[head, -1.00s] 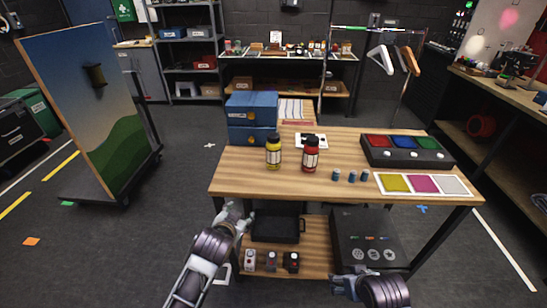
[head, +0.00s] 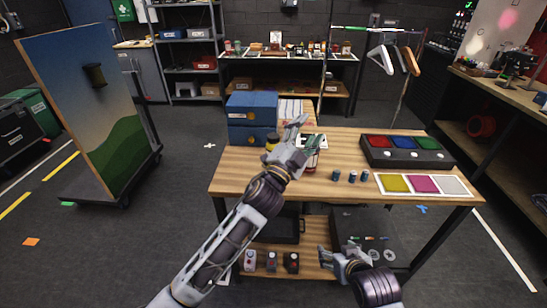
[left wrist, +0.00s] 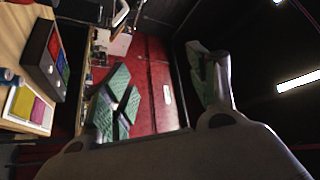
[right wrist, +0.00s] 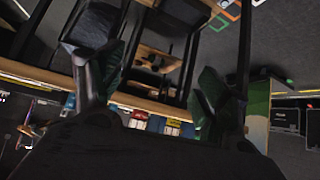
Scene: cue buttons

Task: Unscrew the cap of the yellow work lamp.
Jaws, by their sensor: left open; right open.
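The yellow work lamp (head: 270,142), bottle-shaped with a dark cap, stands on the wooden table. My left gripper and forearm hide most of it in the head view. My left gripper (head: 305,134) is open and empty, up over the table, just right of the yellow lamp in the picture and in front of a red bottle-shaped lamp (head: 312,158). The left wrist view shows its two fingers apart (left wrist: 163,92), with no lamp between them. My right gripper (head: 324,258) is open and empty, low in front of the table; its fingers are apart in the right wrist view (right wrist: 158,85).
Blue boxes (head: 251,108) stand at the table's back left. Several small blue cylinders (head: 351,177) stand right of the lamps. A black box with red, blue and green panels (head: 405,155) and a colour-swatch card (head: 424,185) lie at the right. A lower shelf (head: 315,240) holds more items.

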